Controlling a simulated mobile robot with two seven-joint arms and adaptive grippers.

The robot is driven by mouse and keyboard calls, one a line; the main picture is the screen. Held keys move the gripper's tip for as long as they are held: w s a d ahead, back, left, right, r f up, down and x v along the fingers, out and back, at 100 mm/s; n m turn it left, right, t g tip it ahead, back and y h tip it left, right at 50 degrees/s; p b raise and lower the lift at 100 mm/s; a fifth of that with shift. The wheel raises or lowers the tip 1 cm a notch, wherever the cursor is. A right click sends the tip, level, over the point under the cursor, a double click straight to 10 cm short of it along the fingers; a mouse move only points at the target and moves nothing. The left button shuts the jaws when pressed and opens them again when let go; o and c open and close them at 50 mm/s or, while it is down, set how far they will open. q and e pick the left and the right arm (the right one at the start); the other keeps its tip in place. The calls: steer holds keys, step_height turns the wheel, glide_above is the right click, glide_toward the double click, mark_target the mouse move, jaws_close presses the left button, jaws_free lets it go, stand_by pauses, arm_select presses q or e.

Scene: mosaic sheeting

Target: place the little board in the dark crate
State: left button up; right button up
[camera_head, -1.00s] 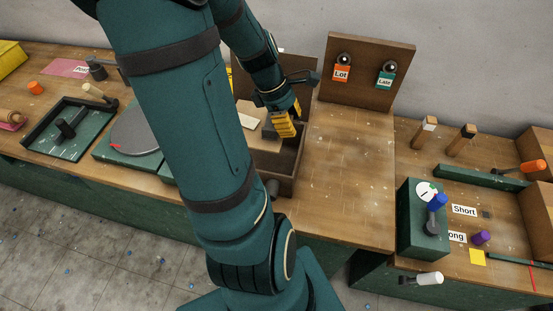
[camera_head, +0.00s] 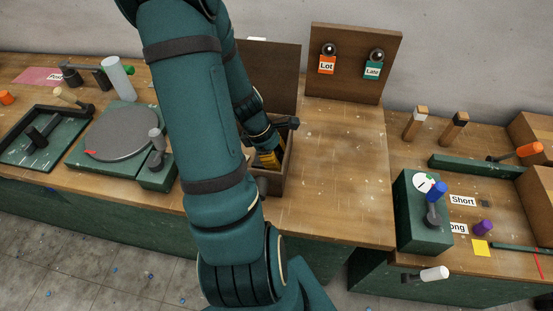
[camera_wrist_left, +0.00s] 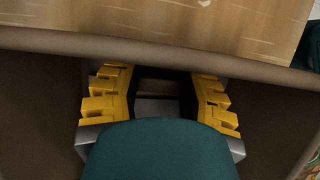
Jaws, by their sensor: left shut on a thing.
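The dark crate (camera_head: 287,172) is an open brown box near the front edge of the middle table, partly behind my left arm. In the left wrist view, its rim (camera_wrist_left: 160,45) crosses the top of the picture, with brown walls on both sides. My left gripper (camera_head: 268,159) points down inside the crate. Its yellow fingers (camera_wrist_left: 160,98) stand apart, closed on the little board (camera_wrist_left: 160,87). Only a small brown piece of it shows between the fingers; the teal wrist hides the rest. My right gripper is in neither view.
A tall brown panel (camera_head: 268,75) stands behind the crate. A pegboard (camera_head: 357,64) with Lot and Late tags stands at the back. The wooden tabletop (camera_head: 335,170) right of the crate is clear. A round grey plate (camera_head: 122,132) lies to the left.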

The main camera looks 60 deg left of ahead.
arm_select(q)
steer(key=shift+f, duration=0.15)
steer(key=o, duration=1.1)
steer(key=p+v, duration=0.4)
steer(key=v, duration=0.8)
